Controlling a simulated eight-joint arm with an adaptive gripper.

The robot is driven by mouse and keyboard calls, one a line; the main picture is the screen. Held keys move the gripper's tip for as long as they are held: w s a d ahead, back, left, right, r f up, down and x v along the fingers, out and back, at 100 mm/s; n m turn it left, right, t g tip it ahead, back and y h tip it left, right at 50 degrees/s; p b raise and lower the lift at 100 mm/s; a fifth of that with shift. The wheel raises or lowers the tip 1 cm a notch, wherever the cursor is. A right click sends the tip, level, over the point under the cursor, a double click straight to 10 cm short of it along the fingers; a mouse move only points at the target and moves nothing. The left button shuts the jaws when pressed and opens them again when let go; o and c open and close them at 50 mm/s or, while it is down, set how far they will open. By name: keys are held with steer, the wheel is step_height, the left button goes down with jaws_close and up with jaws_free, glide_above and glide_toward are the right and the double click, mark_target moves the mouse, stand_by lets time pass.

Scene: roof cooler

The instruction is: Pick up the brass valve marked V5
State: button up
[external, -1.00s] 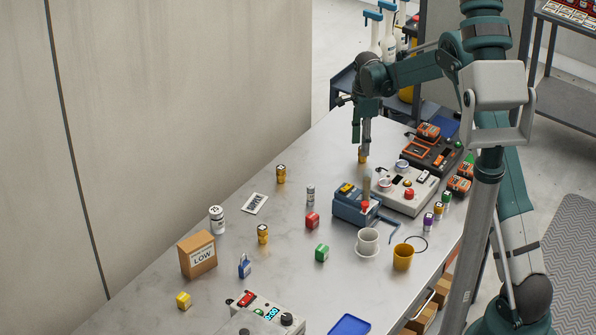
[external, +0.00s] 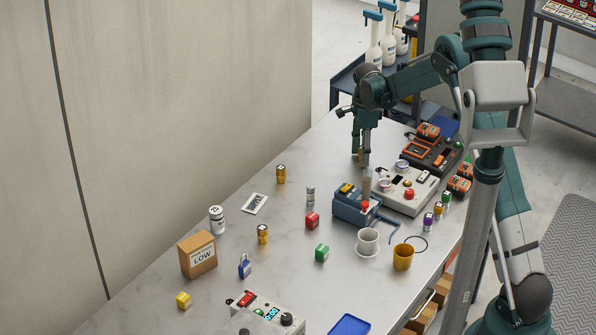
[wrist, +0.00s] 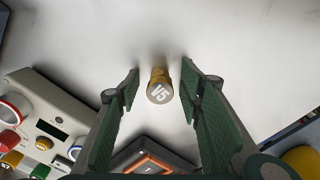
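The brass valve marked V5 (wrist: 160,88) stands upright on the table in the wrist view, its white label facing the camera. My gripper (wrist: 160,79) is open, with one green finger on each side of the valve. Gaps show between the valve and both fingers. In the external view my gripper (external: 361,161) is low at the far end of the table, and its fingers mostly hide the valve. Two similar brass pieces, one farther back (external: 281,174) and one nearer (external: 263,234), stand on the table; their marks are too small to read.
A pale control box with knobs (external: 411,190) stands right of my gripper, with a dark orange-trimmed unit (external: 432,153) behind it. A blue device (external: 356,206) sits nearer the camera.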

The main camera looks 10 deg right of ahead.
steer(key=c, duration=1.1)
steer(key=shift+r, duration=0.1)
steer(key=shift+r, duration=4.95)
